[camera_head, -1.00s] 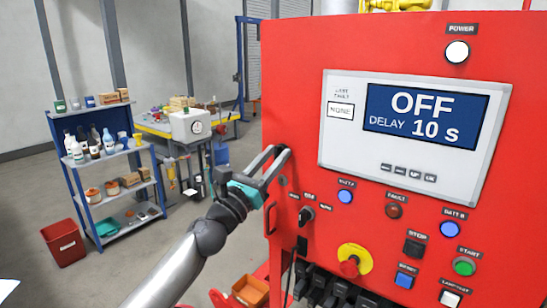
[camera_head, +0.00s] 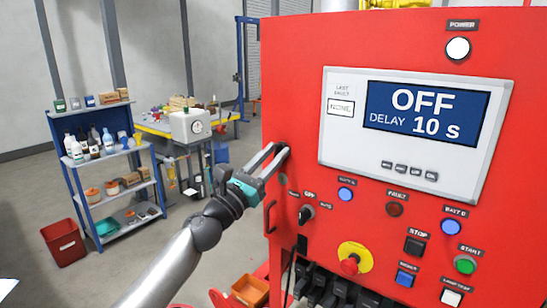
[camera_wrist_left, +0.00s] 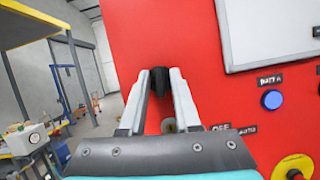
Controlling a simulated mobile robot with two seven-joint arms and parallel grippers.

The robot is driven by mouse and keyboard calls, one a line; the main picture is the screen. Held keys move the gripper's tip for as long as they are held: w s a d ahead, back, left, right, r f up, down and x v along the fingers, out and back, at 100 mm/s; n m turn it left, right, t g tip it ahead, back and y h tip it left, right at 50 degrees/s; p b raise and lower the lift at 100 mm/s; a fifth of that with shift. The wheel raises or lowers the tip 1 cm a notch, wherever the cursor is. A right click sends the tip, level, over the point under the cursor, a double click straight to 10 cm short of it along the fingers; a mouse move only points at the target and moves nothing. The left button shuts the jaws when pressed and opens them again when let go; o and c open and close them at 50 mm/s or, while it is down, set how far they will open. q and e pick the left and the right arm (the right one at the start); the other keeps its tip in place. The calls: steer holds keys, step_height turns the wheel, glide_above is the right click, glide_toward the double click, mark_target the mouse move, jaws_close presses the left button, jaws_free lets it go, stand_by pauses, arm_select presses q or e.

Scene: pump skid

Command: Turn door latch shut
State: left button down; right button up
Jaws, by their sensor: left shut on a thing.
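The door latch (camera_wrist_left: 160,80) is a small dark knob at the left edge of the red cabinet door (camera_head: 295,75). In the left wrist view it sits between the two fingertips. My left gripper (camera_head: 279,150) is shut on the latch; it also shows in the left wrist view (camera_wrist_left: 159,76). In the head view the fingers mostly hide the latch, so its exact angle cannot be told. My right gripper is not in view.
The door carries a display panel (camera_head: 416,130) reading OFF, a selector switch (camera_head: 306,214), several buttons and a red-and-yellow emergency stop (camera_head: 351,260). A blue shelf (camera_head: 103,165), a red bin (camera_head: 64,242) and a workbench stand behind at left. Open floor lies between.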

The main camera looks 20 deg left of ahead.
arm_select(q)
steer(key=m+g+h+b, duration=0.1)
steer(key=m, duration=0.2)
steer(key=m+h+b, duration=0.1)
steer(key=m, duration=0.2)
steer(key=m+g+h+b, duration=0.1)
steer(key=m, duration=0.2)
steer(key=shift+a+f+g, duration=0.1)
steer(key=shift+g, duration=0.2)
steer(key=m+g+h+b, duration=0.1)
steer(key=m+g, duration=0.1)
steer(key=m, duration=0.2)
steer(key=m+g, duration=0.1)
steer(key=m, duration=0.3)
steer(key=shift+r+g, duration=0.2)
steer(key=shift+g, duration=0.2)
steer(key=shift+m+g+y+p, duration=0.35)
steer(key=shift+m+g, duration=0.15)
steer(key=shift+m, duration=1.2)
steer(key=c, duration=0.9)
jaws_free()
steer(key=shift+a, duration=0.1)
